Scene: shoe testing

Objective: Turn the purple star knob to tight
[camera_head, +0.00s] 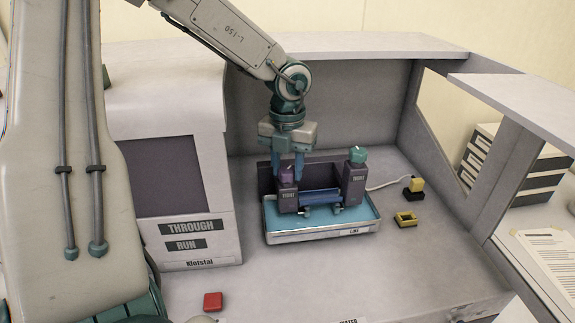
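The purple star knob (287,175) sits on top of the left dark purple post (287,199) of a small fixture. A teal knob (357,155) tops the right post (355,185). My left gripper (288,172) points down over the purple knob. Its two blue fingers stand apart, one on each side of the knob, and seem not to press on it. The fingers partly hide the knob, so its marking cannot be read. My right gripper is not in view.
The fixture stands in a light blue tray (320,236) with a blue roller (320,197) between the posts. A white machine (190,235) stands left. A yellow-and-black block (416,185) and a yellow frame (405,219) lie right. A red block (212,301) lies on the clear front counter.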

